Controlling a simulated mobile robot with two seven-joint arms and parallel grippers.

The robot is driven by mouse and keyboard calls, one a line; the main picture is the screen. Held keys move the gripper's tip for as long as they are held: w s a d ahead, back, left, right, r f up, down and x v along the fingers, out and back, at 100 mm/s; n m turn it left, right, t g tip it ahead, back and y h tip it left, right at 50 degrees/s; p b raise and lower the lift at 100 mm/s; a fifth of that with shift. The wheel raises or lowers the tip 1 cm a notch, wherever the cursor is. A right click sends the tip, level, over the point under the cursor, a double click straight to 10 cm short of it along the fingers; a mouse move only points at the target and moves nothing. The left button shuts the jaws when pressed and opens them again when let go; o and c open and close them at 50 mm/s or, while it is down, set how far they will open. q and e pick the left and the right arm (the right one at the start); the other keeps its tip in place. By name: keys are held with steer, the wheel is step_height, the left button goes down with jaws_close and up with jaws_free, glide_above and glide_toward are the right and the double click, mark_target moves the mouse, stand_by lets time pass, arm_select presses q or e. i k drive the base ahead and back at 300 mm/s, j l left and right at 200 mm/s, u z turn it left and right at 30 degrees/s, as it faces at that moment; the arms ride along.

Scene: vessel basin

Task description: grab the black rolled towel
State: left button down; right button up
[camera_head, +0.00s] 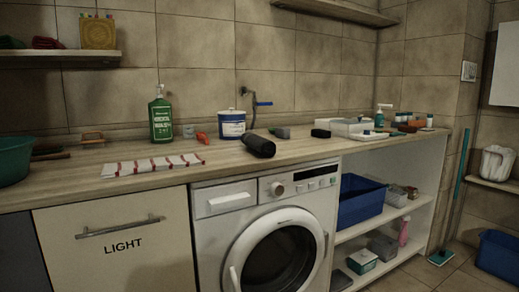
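The black rolled towel (259,146) lies on the wooden counter (205,176), above the washing machine and close to the counter's front edge. It sits just right of and in front of a white and blue tub (232,125). Nothing covers it. Neither of my grippers shows in the head view.
A red-striped white cloth (152,165) lies flat to the left of the towel. A green bottle (160,118) and an orange item (202,138) stand behind. A white tray (350,127) with small items is to the right. The washing machine (264,227) stands below.

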mark_target(264, 147)
steer(key=l+u, duration=0.15)
steer(key=l, duration=0.3)
steer(key=i+l+u, duration=0.15)
steer(key=l, duration=0.3)
steer(key=i+l+u, duration=0.2)
steer(key=l+u, duration=0.15)
steer(key=l, duration=0.15)
steer(key=i+l+u, duration=0.2)
steer(key=k+l, duration=0.05)
steer(key=l, duration=0.05)
